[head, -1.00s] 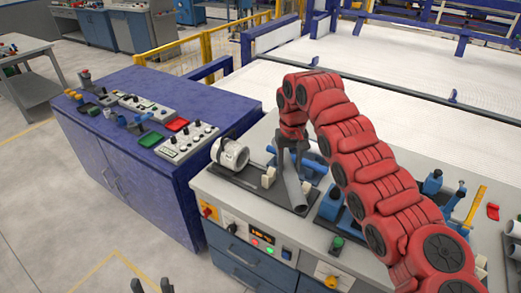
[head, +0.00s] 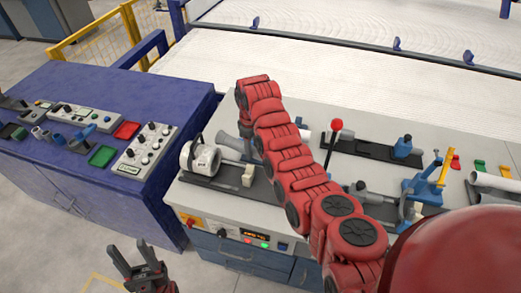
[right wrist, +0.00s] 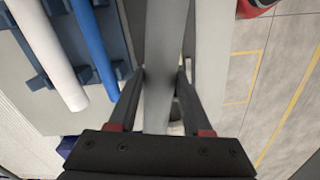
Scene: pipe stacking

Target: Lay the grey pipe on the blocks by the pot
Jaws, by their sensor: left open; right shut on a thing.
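The grey pipe (right wrist: 166,50) is between the fingers of my right gripper (right wrist: 160,78) in the right wrist view, running lengthwise up the picture. In the head view my right arm covers that gripper; a grey flared piece, likely the pipe's end (head: 229,142), shows left of the arm, behind the pot. The white round pot (head: 203,160) lies on a dark plate, with small cream blocks (head: 248,175) to its right. I cannot tell whether the pipe touches anything below. My left gripper (head: 137,254) is open and empty, low in the head view, in front of the blue cabinet.
A white pipe (right wrist: 50,52) and a blue pipe (right wrist: 95,50) lie on a blue rack in the right wrist view. A red-knobbed lever (head: 336,126) stands right of my arm. The blue cabinet (head: 60,180) with control boxes adjoins the bench on the left.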

